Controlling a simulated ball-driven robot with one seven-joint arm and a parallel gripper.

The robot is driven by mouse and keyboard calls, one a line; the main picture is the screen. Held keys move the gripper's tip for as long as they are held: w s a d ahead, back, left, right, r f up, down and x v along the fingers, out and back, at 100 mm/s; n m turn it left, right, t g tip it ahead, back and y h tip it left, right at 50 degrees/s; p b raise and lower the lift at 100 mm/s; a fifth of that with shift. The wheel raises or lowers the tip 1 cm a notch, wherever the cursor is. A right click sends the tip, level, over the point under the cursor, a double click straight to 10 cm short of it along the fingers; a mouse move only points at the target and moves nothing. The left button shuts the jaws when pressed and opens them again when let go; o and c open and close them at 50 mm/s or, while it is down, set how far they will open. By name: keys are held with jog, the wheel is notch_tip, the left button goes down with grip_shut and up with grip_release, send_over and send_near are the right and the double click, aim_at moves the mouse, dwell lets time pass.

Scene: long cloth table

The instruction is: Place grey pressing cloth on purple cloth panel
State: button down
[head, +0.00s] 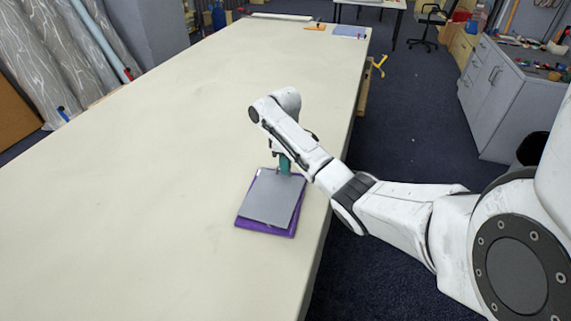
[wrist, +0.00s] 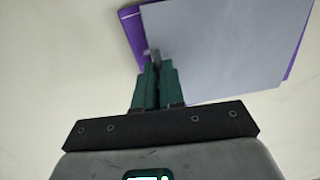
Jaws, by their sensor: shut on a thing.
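The grey pressing cloth (head: 271,197) lies flat over the purple cloth panel (head: 265,228) near the right edge of the long table. Purple shows along the cloth's front and right sides in the head view. In the wrist view the grey cloth (wrist: 225,45) covers most of the panel, with purple (wrist: 131,27) showing at the left and along the right edge. My gripper (wrist: 155,62) is at the cloth's edge, its teal fingers close together and shut on the grey cloth. In the head view my gripper (head: 285,166) is at the cloth's far edge, partly hidden by my arm.
The long table (head: 150,170) is bare to the left and beyond the cloths. An orange tool (head: 315,27) and a blue-white item (head: 349,32) lie at its far end. A grey cabinet (head: 510,105) stands to the right across the dark floor.

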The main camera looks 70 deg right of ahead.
jog(key=shift+f, duration=0.2)
jog(key=c, duration=1.2)
grip_release()
jog(key=shift+c, duration=0.2)
jog(key=shift+w+r, duration=0.1)
jog(key=shift+r, duration=0.5)
notch_tip(320, 180, up, 11)
jog(key=p, duration=0.4)
jog(key=shift+w+d, duration=0.25)
jog(key=shift+d, duration=0.2)
